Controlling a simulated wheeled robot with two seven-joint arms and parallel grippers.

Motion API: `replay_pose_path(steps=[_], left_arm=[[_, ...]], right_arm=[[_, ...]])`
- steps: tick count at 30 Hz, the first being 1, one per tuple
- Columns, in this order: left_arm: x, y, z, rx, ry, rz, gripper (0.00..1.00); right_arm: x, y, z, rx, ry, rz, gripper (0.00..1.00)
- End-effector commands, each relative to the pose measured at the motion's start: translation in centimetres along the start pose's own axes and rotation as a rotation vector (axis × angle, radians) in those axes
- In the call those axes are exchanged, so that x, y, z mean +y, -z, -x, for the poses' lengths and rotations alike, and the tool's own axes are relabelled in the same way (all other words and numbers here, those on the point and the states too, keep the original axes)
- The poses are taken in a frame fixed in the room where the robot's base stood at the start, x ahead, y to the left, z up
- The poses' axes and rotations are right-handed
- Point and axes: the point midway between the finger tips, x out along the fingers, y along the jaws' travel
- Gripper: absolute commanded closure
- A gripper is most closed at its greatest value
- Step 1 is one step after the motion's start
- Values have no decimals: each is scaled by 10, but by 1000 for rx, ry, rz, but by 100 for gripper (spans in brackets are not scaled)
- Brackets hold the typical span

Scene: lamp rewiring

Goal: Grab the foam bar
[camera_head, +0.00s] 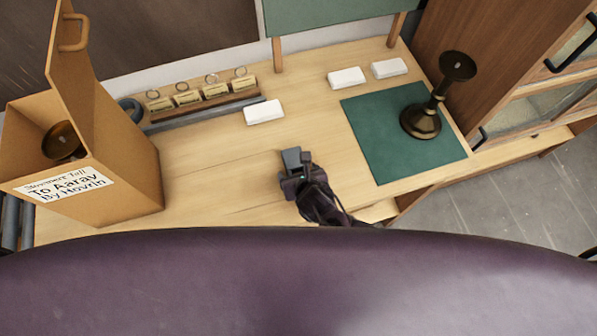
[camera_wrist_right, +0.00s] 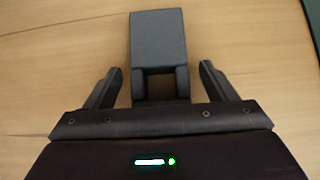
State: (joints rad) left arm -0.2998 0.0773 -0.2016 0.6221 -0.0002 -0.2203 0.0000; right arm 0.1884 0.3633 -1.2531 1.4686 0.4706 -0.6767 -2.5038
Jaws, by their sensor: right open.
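The foam bar looks to be the grey block (camera_head: 292,156) on the wooden table in front of my right gripper (camera_head: 295,176). In the right wrist view, the grey block (camera_wrist_right: 158,38) lies straight ahead, and its near end reaches back between the two fingers of my right gripper (camera_wrist_right: 158,80). The fingers are apart, with a gap on each side of the block. In the head view the gripper covers the block's near end. My left gripper is not in view.
A cardboard box (camera_head: 120,185) with a lettered label stands at left. A green mat (camera_head: 375,140) holds a dark metal lamp stand (camera_head: 422,119) at right. White blocks (camera_head: 263,111) and a rack of tagged rings (camera_head: 200,108) are farther back. Bare table surrounds the grey block.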

Motion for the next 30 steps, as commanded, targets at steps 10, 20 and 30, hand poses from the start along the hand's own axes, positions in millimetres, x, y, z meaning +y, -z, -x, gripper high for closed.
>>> replay_pose_path(steps=[10,20,30], left_arm=[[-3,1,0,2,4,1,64],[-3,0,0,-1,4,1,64],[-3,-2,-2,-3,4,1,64]], right_arm=[[0,0,-2,0,0,-1,32],[0,0,-2,0,0,-1,69],[0,-4,2,-1,0,-1,69]])
